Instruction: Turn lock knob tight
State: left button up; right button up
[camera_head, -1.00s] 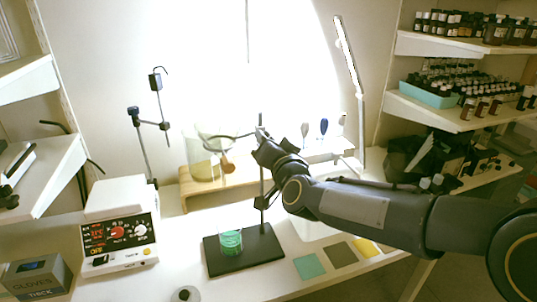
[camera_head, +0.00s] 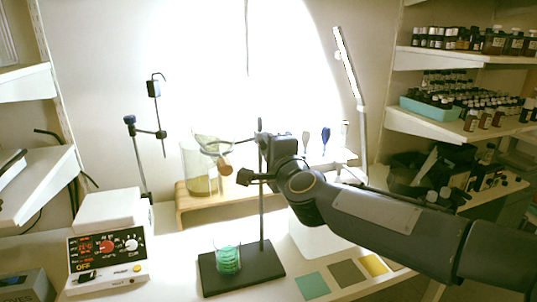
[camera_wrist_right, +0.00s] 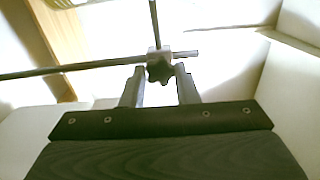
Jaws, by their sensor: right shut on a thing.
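The lock knob (camera_wrist_right: 159,73) is a dark, lobed knob on a light clamp block, where a thin horizontal rod crosses the stand's upright rod. My right gripper (camera_wrist_right: 159,88) has one finger on each side of the knob and is shut on it. In the head view my right gripper (camera_head: 257,163) is at the upper part of the stand rod (camera_head: 261,218) and hides the knob. The rod rises from a black base plate (camera_head: 262,277). A ring (camera_head: 216,140) reaches left from the clamp. My left gripper is not in view.
A beaker of green liquid (camera_head: 228,260) stands on the base plate, below the ring. A large glass vessel (camera_head: 199,176) stands on a wooden riser (camera_head: 195,211) behind. A white device with dials (camera_head: 107,259) is at left. Coloured squares (camera_head: 346,274) lie at front right.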

jog(key=shift+m+b, duration=3)
jog(key=shift+m, duration=4)
jog(key=o, duration=1)
jog(key=shift+c, duration=0.2)
jog(key=v, duration=0.8)
